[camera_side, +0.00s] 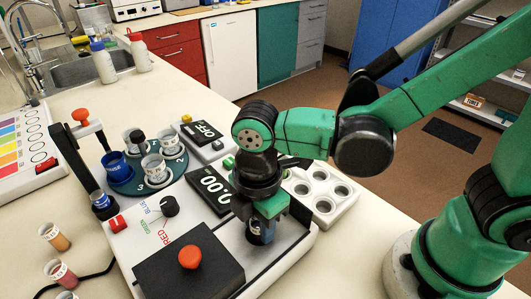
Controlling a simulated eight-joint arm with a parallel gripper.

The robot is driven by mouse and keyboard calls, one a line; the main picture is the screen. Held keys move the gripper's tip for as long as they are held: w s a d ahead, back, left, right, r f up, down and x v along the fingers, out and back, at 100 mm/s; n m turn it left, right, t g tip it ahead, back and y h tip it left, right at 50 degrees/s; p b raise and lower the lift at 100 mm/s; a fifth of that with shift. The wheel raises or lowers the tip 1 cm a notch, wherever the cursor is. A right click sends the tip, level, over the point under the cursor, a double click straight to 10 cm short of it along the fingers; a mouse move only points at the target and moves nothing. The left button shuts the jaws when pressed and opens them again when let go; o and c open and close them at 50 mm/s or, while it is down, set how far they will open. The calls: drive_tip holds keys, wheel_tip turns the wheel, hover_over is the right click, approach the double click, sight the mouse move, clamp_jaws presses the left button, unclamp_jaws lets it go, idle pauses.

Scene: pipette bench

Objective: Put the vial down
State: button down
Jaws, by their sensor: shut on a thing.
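My gripper (264,212) points down over the right part of the white instrument (301,236). It is shut on a vial (261,235), a dark blue one with a pale label. Its upper part is hidden by my gripper. The vial looks upright, with its lower end at or just above the instrument's surface; I cannot tell whether it touches.
The instrument has a "0.00" display (209,189), a knob (169,206) and a red button (190,257). A round carousel (178,167) holds several vials. A white rack (345,208) with open wells stands right of my gripper. Loose vials (55,238) stand front left.

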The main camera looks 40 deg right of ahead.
drive_tip(key=shift+f, duration=0.4)
drive_tip(key=c, duration=0.6)
unclamp_jaws()
drive_tip(key=shift+o, duration=0.2)
wheel_tip(320, 180, up, 13)
drive_tip(key=w+d+f+m+t, duration=0.2)
drive_tip(key=d+m+t, duration=0.1)
drive_tip(key=d+m, duration=0.4)
drive_tip(key=w+d+f+m+t, duration=0.1)
drive_tip(key=d+m+t, duration=0.3)
drive_tip(key=d+m, duration=0.4)
drive_tip(key=f+m, duration=0.1)
drive_tip(key=m, duration=0.2)
drive_tip(key=shift+w+d+f, duration=0.25)
drive_tip(key=shift+w, duration=0.1)
